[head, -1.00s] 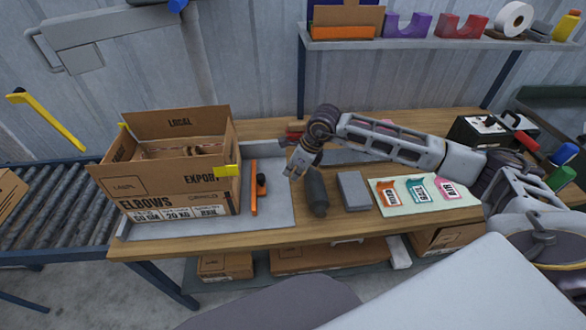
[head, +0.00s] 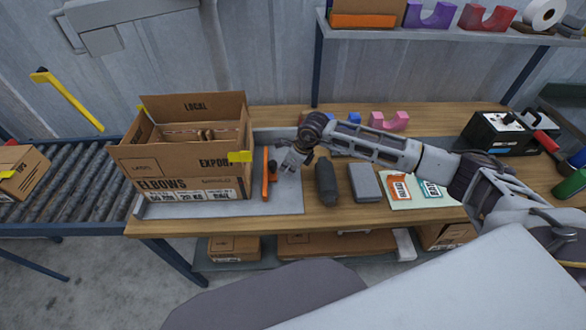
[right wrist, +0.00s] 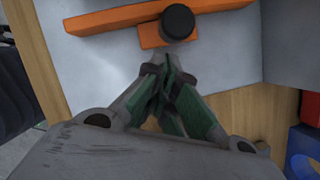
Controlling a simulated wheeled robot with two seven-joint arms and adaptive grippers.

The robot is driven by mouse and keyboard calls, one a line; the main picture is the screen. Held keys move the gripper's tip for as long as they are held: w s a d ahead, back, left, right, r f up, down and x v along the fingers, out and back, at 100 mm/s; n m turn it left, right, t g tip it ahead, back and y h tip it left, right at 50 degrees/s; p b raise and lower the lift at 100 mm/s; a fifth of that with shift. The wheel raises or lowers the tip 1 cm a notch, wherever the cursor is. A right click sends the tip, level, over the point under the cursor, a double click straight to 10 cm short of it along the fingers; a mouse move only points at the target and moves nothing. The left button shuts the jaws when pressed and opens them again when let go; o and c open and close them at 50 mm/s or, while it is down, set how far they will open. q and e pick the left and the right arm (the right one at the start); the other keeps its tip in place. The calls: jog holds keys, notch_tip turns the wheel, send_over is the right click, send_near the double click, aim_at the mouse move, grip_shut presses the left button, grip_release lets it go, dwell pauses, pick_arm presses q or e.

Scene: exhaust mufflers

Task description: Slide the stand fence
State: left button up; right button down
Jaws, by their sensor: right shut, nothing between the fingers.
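The stand fence is an orange bar (head: 265,175) standing on the grey plate (head: 288,199) just right of the open cardboard box (head: 190,170). In the right wrist view the orange fence (right wrist: 110,18) runs across the top, with a short orange foot and a black round knob (right wrist: 178,21) on it. My right gripper (head: 283,169) is close to the right of the fence, near the knob. In the right wrist view its fingertips (right wrist: 168,62) are together and empty, a small gap short of the knob. My left gripper is out of view.
A dark cylinder (head: 327,183) and a grey block (head: 364,182) lie on the bench right of the plate. Printed cards (head: 420,196) lie farther right. A roller conveyor (head: 65,185) adjoins on the left. Pink and blue pieces (head: 388,121) sit behind my right arm.

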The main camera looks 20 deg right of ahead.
aim_at(271, 175)
jog(key=shift+w+a, duration=0.25)
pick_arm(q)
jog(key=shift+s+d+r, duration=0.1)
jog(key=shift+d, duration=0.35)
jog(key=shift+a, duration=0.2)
pick_arm(e)
jog(key=shift+w+a, duration=0.1)
jog(key=shift+a, duration=0.3)
jog(key=shift+w+a+b, duration=0.15)
jog(key=shift+a+b, duration=0.25)
jog(key=shift+a, duration=0.2)
jog(key=shift+w+a+b, duration=0.15)
jog(key=shift+a+b, duration=0.2)
jog(key=shift+a, duration=0.2)
jog(key=shift+w+a, duration=0.1)
jog(key=shift+a, duration=0.2)
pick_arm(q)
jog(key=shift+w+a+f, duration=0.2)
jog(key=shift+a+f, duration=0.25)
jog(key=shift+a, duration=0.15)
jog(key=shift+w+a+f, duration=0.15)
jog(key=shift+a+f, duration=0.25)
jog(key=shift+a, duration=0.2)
pick_arm(e)
jog(key=shift+a, duration=0.1)
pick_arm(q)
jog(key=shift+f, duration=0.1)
